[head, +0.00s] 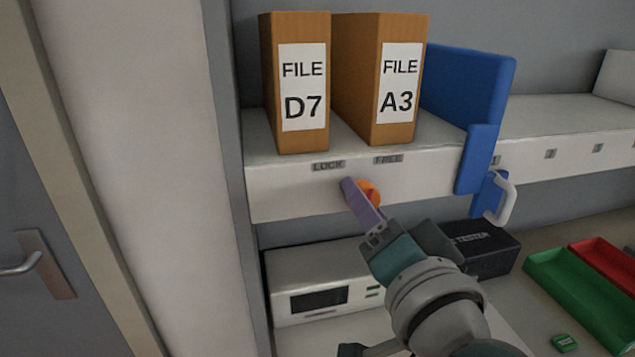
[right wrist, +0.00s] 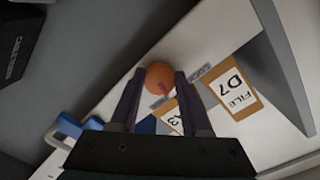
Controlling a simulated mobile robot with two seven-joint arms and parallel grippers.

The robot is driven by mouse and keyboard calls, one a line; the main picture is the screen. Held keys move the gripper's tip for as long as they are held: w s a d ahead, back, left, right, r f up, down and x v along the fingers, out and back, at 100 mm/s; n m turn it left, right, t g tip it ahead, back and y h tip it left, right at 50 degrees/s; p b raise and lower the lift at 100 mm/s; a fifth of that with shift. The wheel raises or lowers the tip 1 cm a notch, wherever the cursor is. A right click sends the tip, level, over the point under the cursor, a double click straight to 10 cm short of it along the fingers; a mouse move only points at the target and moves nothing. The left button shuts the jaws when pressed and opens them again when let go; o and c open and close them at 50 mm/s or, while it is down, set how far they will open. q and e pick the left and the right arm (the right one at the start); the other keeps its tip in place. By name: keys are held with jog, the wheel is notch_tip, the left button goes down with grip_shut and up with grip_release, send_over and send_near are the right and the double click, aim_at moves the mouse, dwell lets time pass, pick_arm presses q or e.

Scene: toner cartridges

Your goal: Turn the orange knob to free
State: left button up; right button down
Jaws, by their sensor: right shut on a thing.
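The orange knob (head: 370,190) is on the white front face of the shelf, below and between the LOCK label (head: 328,164) and the FREE label (head: 388,159). My right gripper (head: 360,193) is at the knob, with a purple finger partly covering it in the head view. In the right wrist view the knob (right wrist: 159,73) sits between the two fingertips, and the jaws are shut on it. A small reddish mark shows on the knob there; its exact pointing is hard to tell. My left gripper is not visible.
Two brown files, D7 (head: 296,85) and A3 (head: 385,80), stand on the shelf beside a blue bookend (head: 470,85). Below are a white device (head: 320,285), a black box (head: 485,248), and green (head: 580,295) and red (head: 610,260) trays.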

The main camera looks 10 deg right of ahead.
jog(key=m, duration=0.6)
jog(key=shift+r+b, duration=0.1)
jog(key=shift+b, duration=0.2)
dwell(0.4)
jog(key=shift+c, duration=1.8)
grip_release()
